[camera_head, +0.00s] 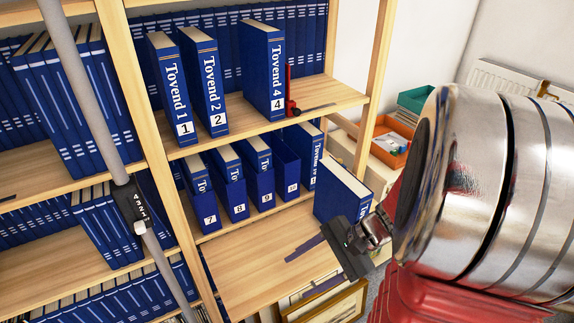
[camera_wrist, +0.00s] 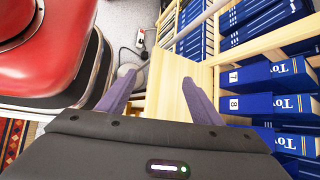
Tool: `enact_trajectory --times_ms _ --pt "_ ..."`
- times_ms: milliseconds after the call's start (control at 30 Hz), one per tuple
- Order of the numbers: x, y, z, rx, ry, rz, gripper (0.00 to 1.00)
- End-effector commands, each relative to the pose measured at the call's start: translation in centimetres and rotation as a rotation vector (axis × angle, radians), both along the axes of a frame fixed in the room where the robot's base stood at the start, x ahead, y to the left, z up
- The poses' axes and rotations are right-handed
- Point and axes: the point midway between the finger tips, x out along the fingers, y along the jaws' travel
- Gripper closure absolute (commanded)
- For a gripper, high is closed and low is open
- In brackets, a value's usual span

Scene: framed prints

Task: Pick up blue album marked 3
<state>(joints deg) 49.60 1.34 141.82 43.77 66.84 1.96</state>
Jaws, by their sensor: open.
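No album marked 3 can be made out. On the upper shelf stand blue albums marked 1 (camera_head: 168,85), 2 (camera_head: 205,80) and 4 (camera_head: 262,70), with a gap between 2 and 4. Another blue album (camera_head: 338,197) stands at the right, partly behind my gripper; its number is hidden. My gripper (camera_head: 297,279) is open and empty, below and right of the marked albums, its fingers pointing left over a wooden board. In the wrist view the two purple fingers (camera_wrist: 160,82) are spread wide with only bare wood between them.
Albums marked 7 (camera_head: 203,195), 8 (camera_head: 233,185) and 9 (camera_head: 261,175) stand on the middle shelf. A small red object (camera_head: 291,92) is beside album 4. A wooden upright (camera_head: 376,70) bounds the shelves at right. A framed print (camera_head: 330,305) leans below.

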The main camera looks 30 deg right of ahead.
Motion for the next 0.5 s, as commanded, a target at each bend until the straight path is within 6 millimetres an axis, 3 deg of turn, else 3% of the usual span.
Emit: enact_trajectory --times_ms 500 --pt "0.5 -9.7 -3.5 0.504 -0.006 -0.675 0.41"
